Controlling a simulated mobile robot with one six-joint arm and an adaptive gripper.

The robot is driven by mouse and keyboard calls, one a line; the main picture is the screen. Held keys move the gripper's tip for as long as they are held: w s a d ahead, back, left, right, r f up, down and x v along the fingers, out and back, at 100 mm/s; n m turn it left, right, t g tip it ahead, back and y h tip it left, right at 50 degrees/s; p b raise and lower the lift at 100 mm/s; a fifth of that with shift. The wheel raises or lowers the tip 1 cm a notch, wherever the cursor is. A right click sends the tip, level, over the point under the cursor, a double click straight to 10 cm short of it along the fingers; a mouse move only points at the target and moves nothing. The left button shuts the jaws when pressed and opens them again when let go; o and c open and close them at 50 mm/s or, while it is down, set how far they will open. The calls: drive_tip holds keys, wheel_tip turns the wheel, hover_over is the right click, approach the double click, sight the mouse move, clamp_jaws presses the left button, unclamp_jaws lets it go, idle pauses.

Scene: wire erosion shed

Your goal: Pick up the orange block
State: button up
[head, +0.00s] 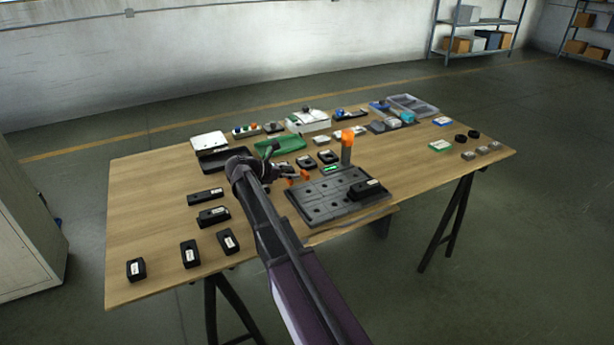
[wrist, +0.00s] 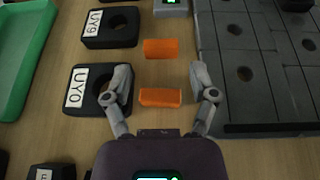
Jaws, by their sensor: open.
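Two orange blocks lie in the wrist view: a near block (wrist: 160,97) between my fingers and a far block (wrist: 161,48) just beyond the fingertips. In the head view they are small orange pieces, the near one (head: 289,181) and the far one (head: 304,176), left of the dark plate. My gripper (wrist: 161,80) is open, with one finger on each side of the near block and gaps at both sides. In the head view, my gripper (head: 286,173) is low over the table. Whether the fingers are at the near block's height is hard to tell.
A dark plate with holes (wrist: 245,60) stands close to the right finger. A black block labelled UY0 (wrist: 90,88) is at the left finger, with UY9 (wrist: 110,27) beyond. A green tray (wrist: 20,55) is farther left. A post with an orange top (head: 347,138) rises behind the plate.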

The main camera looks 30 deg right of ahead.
sight(303, 173)
drive_tip(key=b+x, duration=0.1)
drive_tip(key=x, duration=0.2)
drive_tip(key=shift+d+f, duration=0.2)
drive_tip(key=shift+f, duration=0.05)
drive_tip(key=shift+b+x, duration=0.5)
drive_tip(key=shift+x, duration=0.3)
drive_tip(key=shift+r, duration=0.1)
drive_tip(key=c, duration=1)
drive_tip(key=shift+o, duration=0.2)
drive_tip(key=shift+r, duration=0.2)
